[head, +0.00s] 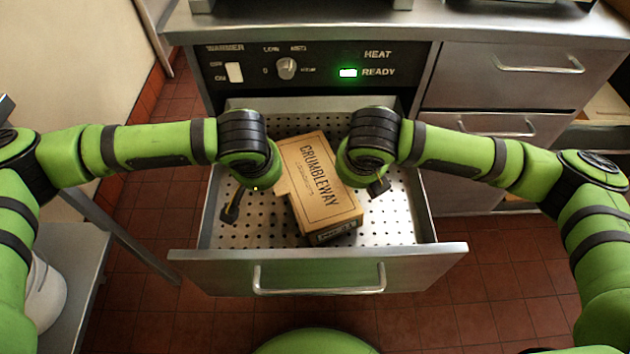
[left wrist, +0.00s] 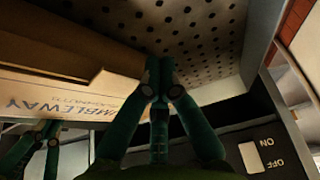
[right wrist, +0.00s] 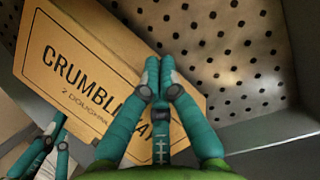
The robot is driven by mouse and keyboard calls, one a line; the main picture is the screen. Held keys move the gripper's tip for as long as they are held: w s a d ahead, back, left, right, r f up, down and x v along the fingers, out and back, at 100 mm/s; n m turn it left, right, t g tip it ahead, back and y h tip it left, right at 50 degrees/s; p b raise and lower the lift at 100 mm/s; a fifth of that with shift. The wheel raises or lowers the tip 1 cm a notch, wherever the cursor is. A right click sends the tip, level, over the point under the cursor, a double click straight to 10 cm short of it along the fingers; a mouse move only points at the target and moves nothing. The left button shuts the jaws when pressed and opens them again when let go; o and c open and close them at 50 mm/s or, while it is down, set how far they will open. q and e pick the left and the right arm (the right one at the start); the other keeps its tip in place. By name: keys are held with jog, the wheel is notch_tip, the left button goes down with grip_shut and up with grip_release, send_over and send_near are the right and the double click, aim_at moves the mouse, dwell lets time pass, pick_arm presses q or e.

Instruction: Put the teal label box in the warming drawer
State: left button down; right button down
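The brown cardboard box (head: 322,190) reads CRUMBLEWAY in dark print; I see no clear teal on it. It lies at an angle inside the open warming drawer (head: 205,262), over the perforated floor; I cannot tell if it rests flat. It also shows in the left wrist view (left wrist: 60,110) and the right wrist view (right wrist: 75,75). My left gripper (head: 231,210) is just left of the box and my right gripper (head: 379,187) just right of it, both inside the drawer. In the wrist views, each gripper's fingers are together with nothing visible between them.
The warmer panel (head: 312,68) above the drawer has a switch, a knob and a lit green READY light. Closed drawers (head: 500,75) stand at the right. A metal table (head: 75,270) is at the left. Bare drawer floor shows on both sides of the box.

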pick_arm(q)
jog(key=shift+s+d+f+b, duration=0.1)
jog(key=shift+d+f+b, duration=0.25)
jog(key=shift+f, duration=0.15)
pick_arm(e)
jog(key=shift+a+f, duration=0.35)
jog(key=shift+f, duration=0.1)
pick_arm(q)
jog(key=shift+r, duration=0.15)
pick_arm(e)
jog(key=shift+r, duration=0.15)
pick_arm(q)
jog(key=shift+a, duration=0.3)
pick_arm(e)
jog(key=shift+d, duration=0.3)
pick_arm(q)
jog(key=c, duration=1.7)
grip_release()
jog(key=shift+a, duration=0.25)
pick_arm(e)
jog(key=shift+d, duration=0.25)
pick_arm(q)
jog(key=shift+o, duration=1)
jog(key=shift+a, duration=0.3)
pick_arm(e)
jog(key=shift+d, duration=0.3)
jog(key=c, duration=1.5)
grip_release()
